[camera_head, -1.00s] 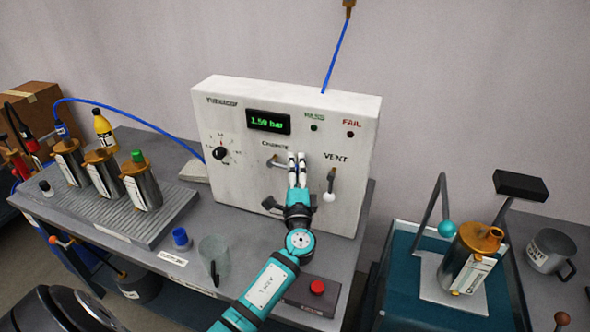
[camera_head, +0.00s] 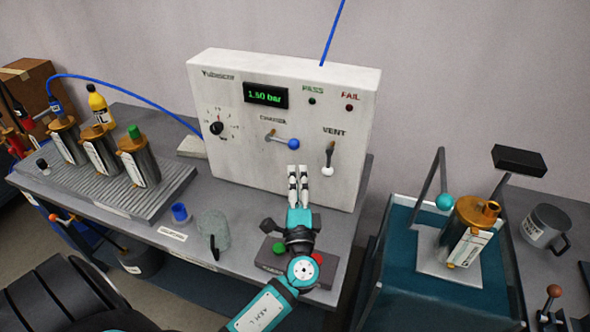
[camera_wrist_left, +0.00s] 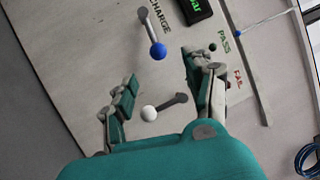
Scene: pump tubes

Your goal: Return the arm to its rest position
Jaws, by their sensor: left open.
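My left gripper (camera_head: 298,178) is open and empty in front of the lower part of the white pressure tester panel (camera_head: 225,120), below the charge lever with a blue knob (camera_head: 293,144). The charge lever points to the right. The vent lever with a white knob (camera_head: 327,171) hangs down, right of the fingers. In the left wrist view the fingers (camera_wrist_left: 163,90) stand apart, with the blue knob (camera_wrist_left: 158,49) and the white knob (camera_wrist_left: 149,113) showing between them. I see no contact with either lever. The display (camera_head: 266,95) reads 1.50 bar. My right gripper is not in view.
A button box with a green button (camera_head: 279,248) and a red button lies below my arm. A clear mug (camera_head: 213,236) and a blue cap (camera_head: 180,212) stand left. Several metal tubes stand on a ribbed rack (camera_head: 110,200). A teal tank (camera_head: 400,240) with another tube is right.

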